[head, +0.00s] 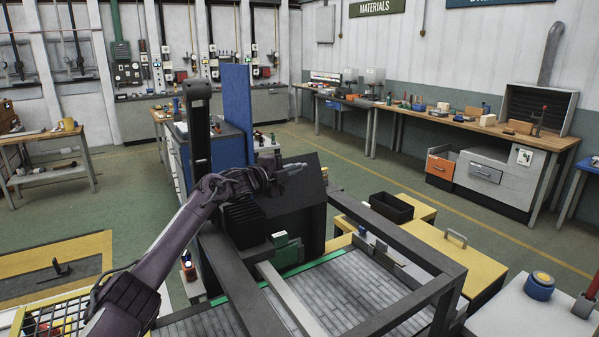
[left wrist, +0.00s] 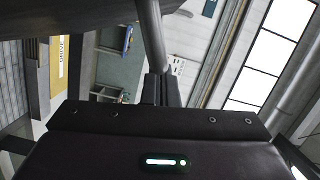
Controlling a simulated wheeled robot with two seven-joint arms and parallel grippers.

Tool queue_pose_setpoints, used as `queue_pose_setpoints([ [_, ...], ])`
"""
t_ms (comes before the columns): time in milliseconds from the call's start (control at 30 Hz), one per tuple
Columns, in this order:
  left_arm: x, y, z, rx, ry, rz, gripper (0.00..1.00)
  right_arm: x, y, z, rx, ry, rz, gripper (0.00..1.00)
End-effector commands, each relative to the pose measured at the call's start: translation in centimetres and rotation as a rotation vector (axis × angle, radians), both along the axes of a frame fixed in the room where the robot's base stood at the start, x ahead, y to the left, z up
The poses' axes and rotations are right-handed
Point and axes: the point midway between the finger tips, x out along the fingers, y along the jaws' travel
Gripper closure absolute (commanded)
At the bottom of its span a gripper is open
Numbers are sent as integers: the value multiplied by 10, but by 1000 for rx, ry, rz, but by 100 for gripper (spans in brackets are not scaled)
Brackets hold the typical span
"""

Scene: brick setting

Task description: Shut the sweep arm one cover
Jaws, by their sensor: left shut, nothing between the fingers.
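A machine with a grey frame (head: 400,318) and a slatted bed (head: 350,295) stands in front of me. At its back is a dark housing with a flat, tilted black panel (head: 312,205). I cannot tell for sure which part is the sweep arm one cover or how far open it is. My left arm reaches in from the lower left, and my left gripper (head: 293,170) is shut and empty in front of the dark housing's upper part. In the left wrist view its closed fingers (left wrist: 158,90) show beside a grey bar; contact cannot be told. My right gripper is not in view.
A black upright post (head: 196,135) and a tall blue panel (head: 236,110) stand behind my forearm. A black bin (head: 391,207) sits on a yellow cabinet (head: 450,250) to the right. A workbench (head: 480,127) lines the right wall. Open green floor lies beyond.

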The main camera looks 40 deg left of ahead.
Motion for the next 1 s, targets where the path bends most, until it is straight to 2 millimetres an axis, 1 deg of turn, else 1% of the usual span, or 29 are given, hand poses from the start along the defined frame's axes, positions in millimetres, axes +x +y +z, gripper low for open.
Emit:
queue_pose_setpoints([
  [33, 2, 6, 1, 0, 0, 3, 100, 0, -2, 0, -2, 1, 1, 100],
  [100, 4, 11, 1, 2, -3, 2, 100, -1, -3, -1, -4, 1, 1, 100],
  [333, 8, 21, 0, 3, -2, 2, 100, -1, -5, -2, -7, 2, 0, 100],
  [567, 10, 24, -1, 5, -2, 1, 100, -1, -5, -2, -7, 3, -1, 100],
  [1000, 9, 23, -1, 5, -1, 0, 100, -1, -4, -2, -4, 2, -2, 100],
])
